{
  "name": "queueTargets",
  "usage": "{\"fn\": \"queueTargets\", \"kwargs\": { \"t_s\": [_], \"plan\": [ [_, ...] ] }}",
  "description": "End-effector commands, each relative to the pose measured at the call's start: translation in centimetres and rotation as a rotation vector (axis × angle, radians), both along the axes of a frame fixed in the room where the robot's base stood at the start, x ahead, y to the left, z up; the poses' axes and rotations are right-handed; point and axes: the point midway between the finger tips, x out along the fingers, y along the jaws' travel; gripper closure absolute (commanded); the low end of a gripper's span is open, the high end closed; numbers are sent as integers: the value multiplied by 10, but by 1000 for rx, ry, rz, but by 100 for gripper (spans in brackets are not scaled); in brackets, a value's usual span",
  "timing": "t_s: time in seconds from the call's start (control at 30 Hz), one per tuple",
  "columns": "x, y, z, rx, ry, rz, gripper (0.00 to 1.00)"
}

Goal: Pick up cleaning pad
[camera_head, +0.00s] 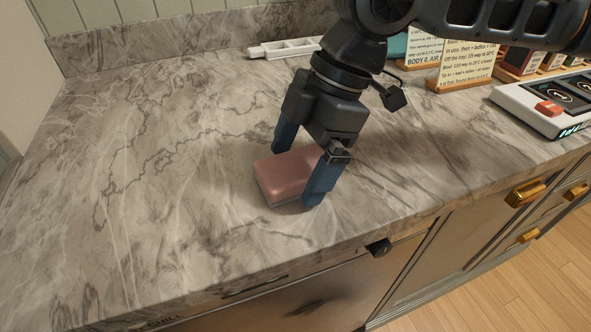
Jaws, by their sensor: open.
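The cleaning pad (284,176) is a pink block with a greyish lower layer. It lies flat on the marble countertop near the front edge. My gripper (294,176) points down over it with its blue fingers apart. One finger is at the pad's far side and the other is at its near right side, so the pad sits between them. The near finger hides the pad's right end. I cannot tell whether the fingers touch the pad.
The marble countertop (130,200) is clear to the left. A white tray (284,48) lies at the back. Text cards on a wooden stand (460,84) and a white device with a red button (541,107) are at the right. A dark knob (378,247) sticks out below the front edge.

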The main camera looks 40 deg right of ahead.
Motion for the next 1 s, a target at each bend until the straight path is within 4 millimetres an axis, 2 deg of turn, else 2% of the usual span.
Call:
{"fn": "queueTargets", "kwargs": {
  "t_s": [0.97, 1.0],
  "plan": [
    [0, 0, -5, 0, 0, 0, 1],
    [0, 0, -5, 0, 0, 0, 5]
  ]
}}
